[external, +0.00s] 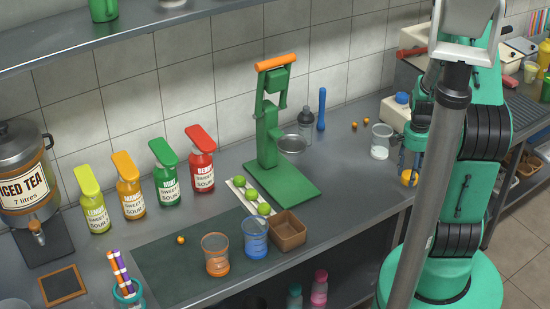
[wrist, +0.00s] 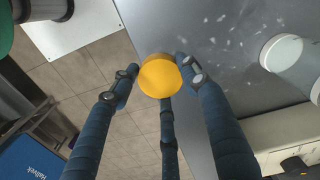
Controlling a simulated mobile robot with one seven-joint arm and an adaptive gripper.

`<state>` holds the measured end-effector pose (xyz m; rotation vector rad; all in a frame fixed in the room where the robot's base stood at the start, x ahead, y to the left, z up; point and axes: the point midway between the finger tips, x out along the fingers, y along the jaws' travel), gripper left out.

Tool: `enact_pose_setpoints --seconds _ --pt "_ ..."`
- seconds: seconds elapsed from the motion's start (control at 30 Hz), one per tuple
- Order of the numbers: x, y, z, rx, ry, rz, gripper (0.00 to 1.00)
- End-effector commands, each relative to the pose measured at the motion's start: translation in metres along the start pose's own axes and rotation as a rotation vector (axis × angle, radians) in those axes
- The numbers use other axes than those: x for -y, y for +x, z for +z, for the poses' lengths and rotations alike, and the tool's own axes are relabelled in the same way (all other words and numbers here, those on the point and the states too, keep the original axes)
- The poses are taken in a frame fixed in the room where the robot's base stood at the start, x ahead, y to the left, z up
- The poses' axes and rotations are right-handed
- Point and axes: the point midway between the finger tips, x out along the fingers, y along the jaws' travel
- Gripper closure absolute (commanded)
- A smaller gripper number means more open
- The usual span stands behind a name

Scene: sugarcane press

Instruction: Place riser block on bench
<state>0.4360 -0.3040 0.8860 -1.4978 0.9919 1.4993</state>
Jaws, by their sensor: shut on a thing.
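My gripper (wrist: 160,78) is shut on a yellow-orange round block (wrist: 160,76), the only thing in view that could be the riser block. It looks like a short cylinder with a flat face toward the wrist camera. In the external view the block (external: 409,178) hangs below my gripper at the front edge of the bench, right of the clear glass. The grey bench (external: 345,185) runs along the tiled wall. In the wrist view the bench edge passes behind the block, with floor tiles to the left. I cannot tell its exact height above the bench.
A clear glass (external: 381,142) stands left of my gripper. A white box with a blue-capped item (external: 402,98) is behind. The green press (external: 268,140), brown tray (external: 288,232) and two tumblers stand further left. The bench between press and glass is mostly clear.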

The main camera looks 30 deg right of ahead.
Motion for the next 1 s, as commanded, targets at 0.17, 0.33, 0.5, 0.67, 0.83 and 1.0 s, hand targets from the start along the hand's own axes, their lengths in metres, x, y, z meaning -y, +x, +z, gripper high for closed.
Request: enact_pose_setpoints --seconds 0.17,0.33,0.5,0.67,0.83,1.0 --pt "0.019 0.005 -0.031 0.000 0.000 0.000 0.81" --pt "0.035 0.007 -0.055 0.000 0.000 0.000 0.81" --pt "0.042 0.007 -0.067 0.000 0.000 0.000 0.81" --pt "0.043 0.007 -0.069 0.000 0.000 0.000 0.81" --pt "0.043 0.007 -0.069 0.000 0.000 0.000 0.81" --pt "0.046 0.008 -0.074 -0.001 0.000 0.000 0.81"
